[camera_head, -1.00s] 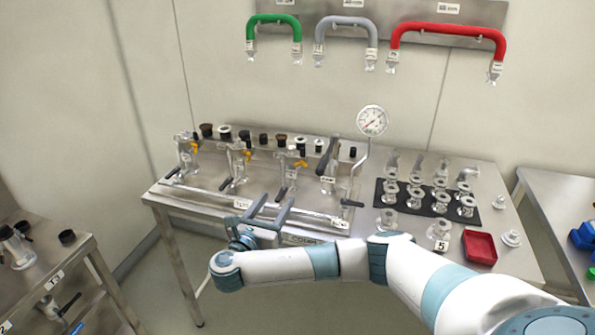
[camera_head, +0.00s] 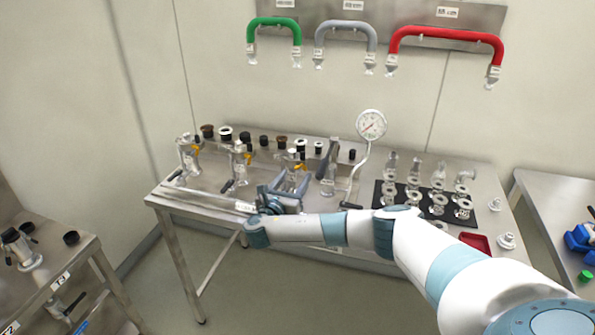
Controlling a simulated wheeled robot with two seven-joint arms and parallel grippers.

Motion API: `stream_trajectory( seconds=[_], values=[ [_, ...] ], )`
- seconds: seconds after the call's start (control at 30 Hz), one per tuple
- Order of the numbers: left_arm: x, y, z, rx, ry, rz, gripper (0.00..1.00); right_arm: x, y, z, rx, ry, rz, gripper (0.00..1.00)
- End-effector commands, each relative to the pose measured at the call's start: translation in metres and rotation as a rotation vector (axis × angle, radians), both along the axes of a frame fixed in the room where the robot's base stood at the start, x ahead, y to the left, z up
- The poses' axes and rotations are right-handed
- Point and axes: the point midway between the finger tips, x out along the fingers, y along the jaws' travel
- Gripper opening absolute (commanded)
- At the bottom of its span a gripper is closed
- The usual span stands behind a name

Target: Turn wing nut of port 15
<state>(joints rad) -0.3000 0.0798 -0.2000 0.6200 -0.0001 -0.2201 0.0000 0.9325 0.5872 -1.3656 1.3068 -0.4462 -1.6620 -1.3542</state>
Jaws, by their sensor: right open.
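Several metal valve ports stand in a row on the steel table (camera_head: 168,192), with small yellow parts that look like wing nuts. The left port (camera_head: 186,158) and the middle port (camera_head: 238,165) show clearly. A third port (camera_head: 292,156) stands behind my right gripper (camera_head: 292,178), with a yellow part (camera_head: 300,165) beside it. I cannot read which is port 15. My right gripper is open, its two fingers pointing at the third port's front. It hides the lower part of that port; contact cannot be told. My left gripper is not in view.
A pressure gauge (camera_head: 371,125) on a bent pipe stands right of the gripper. Fittings lie on a black mat (camera_head: 452,215) near a red tray (camera_head: 475,241). Green (camera_head: 273,21), grey (camera_head: 345,25) and red (camera_head: 445,31) hoses hang on the wall. Another bench stands left.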

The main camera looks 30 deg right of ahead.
Motion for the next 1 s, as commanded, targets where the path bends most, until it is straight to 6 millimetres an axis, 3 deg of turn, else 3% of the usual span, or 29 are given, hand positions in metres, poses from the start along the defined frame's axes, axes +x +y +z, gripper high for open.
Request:
stream_trajectory(
  seconds=[0.2,0.63,0.67,0.83,1.0],
  values=[
    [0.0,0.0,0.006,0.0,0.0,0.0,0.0,0.014,-0.019,0.001,-0.001,-0.001,-0.001,0.53],
    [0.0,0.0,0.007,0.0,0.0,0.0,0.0,0.018,-0.024,0.0,0.001,-0.001,0.001,0.53],
    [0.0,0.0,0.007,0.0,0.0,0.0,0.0,0.018,-0.024,0.0,0.001,-0.001,0.001,0.5],
    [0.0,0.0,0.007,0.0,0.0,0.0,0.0,0.018,-0.024,0.0,0.001,-0.001,0.001,0.11],
    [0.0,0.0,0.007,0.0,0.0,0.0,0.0,0.018,-0.024,0.0,0.002,-0.002,0.001,0.11]
  ],
)
